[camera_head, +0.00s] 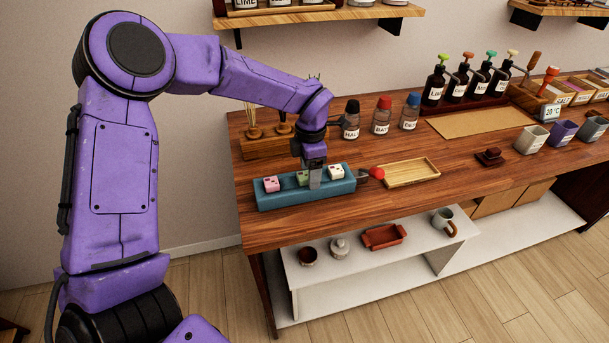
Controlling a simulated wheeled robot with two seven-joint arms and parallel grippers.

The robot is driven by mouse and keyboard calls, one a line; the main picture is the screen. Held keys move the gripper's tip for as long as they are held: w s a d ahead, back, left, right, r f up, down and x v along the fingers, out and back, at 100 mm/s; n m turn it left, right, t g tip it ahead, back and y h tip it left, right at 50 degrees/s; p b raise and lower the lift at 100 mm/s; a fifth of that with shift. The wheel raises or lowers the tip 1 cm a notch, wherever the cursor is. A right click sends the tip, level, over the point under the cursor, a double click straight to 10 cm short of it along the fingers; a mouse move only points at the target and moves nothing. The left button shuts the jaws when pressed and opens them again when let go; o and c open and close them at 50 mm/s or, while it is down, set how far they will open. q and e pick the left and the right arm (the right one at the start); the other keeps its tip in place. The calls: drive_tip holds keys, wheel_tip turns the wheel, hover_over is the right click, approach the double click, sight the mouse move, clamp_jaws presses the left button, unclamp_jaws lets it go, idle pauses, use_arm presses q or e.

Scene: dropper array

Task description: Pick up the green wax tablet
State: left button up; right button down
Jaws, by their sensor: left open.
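The green wax tablet (303,178) sits in the blue holder (290,197) on the wooden table, between a pink tablet (271,184) and a white tablet (336,172). My left gripper (315,183) is open and points down over the holder, at the green tablet's right side. Its fingers hide part of the green tablet. I cannot tell whether they touch it. My right gripper is not in view.
A red-tipped tool (376,173) lies just right of the holder, beside an empty wooden tray (410,173). Shaker bottles (381,117) stand behind. A wooden rack (264,145) is behind the holder. The table front is clear.

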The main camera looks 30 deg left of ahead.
use_arm(q)
drive_tip(key=c, duration=1.1)
